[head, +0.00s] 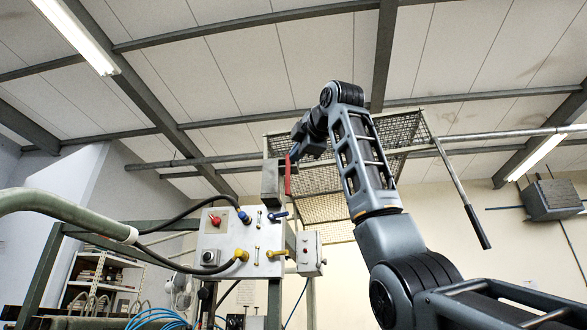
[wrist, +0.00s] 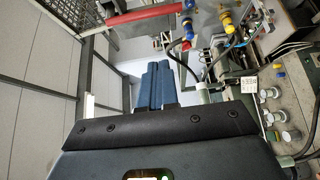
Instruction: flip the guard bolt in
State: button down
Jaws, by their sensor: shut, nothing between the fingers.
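A red upright bar (head: 288,175) stands beside a grey box (head: 270,183) on the green post in the head view; it looks like the guard bolt's handle, though I cannot tell for sure. In the wrist view a red bar (wrist: 130,18) crosses the upper left. My gripper (head: 297,152) is close to the top of the red bar in the head view, partly hidden by my own arm. In the wrist view the blue fingers of my gripper (wrist: 154,66) lie side by side, shut and empty, with a visible gap to the red bar.
A wire mesh guard (head: 320,208) hangs behind my arm. A control panel (head: 240,243) with knobs and hoses stands below the grey box. A long lever with a black grip (head: 478,227) hangs at the right. A green pipe (head: 65,205) reaches in from the left.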

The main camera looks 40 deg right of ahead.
jog(key=p, duration=0.4)
send_near(289, 175)
jog(key=w+a+f, duration=0.1)
jog(key=w+a, duration=0.2)
jog(key=w, duration=0.2)
jog(key=d, duration=0.1)
jog(key=w+d, duration=0.1)
jog(key=shift+d+f+p, duration=0.2)
jog(key=shift+d+p, duration=0.15)
jog(key=shift+w+d+f, duration=0.15)
jog(key=shift+w+d, duration=0.25)
jog(key=shift+d, duration=0.15)
